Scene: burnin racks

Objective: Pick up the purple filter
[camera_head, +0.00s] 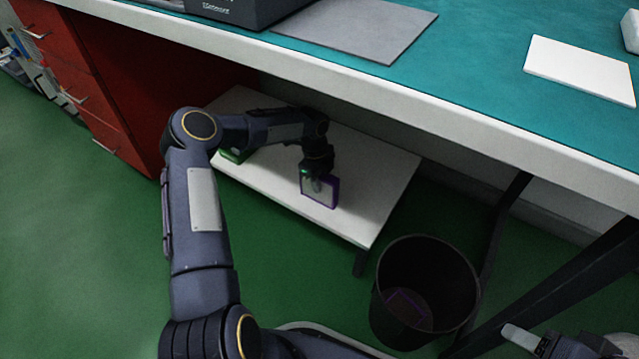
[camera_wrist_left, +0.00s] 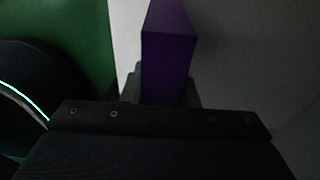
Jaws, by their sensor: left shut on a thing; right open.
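The purple filter (camera_head: 320,191) is a flat square frame with a pale face, seen upright at the white low shelf under the bench. My left gripper (camera_head: 316,177) reaches down onto its top and is shut on it. In the left wrist view the filter (camera_wrist_left: 168,50) stands between the fingers (camera_wrist_left: 168,88) as a purple block. I cannot tell whether its lower edge touches the shelf. My right gripper (camera_head: 530,340) shows only partly at the bottom right edge, open; its fingertips are hard to make out.
The white low shelf (camera_head: 375,185) also bears a green item (camera_head: 235,155), partly behind my left arm. A black bin (camera_head: 425,250) with a purple-edged item (camera_head: 408,308) inside stands right of the shelf. The teal bench top (camera_head: 480,60) overhangs behind. Red drawers (camera_head: 130,90) stand at left.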

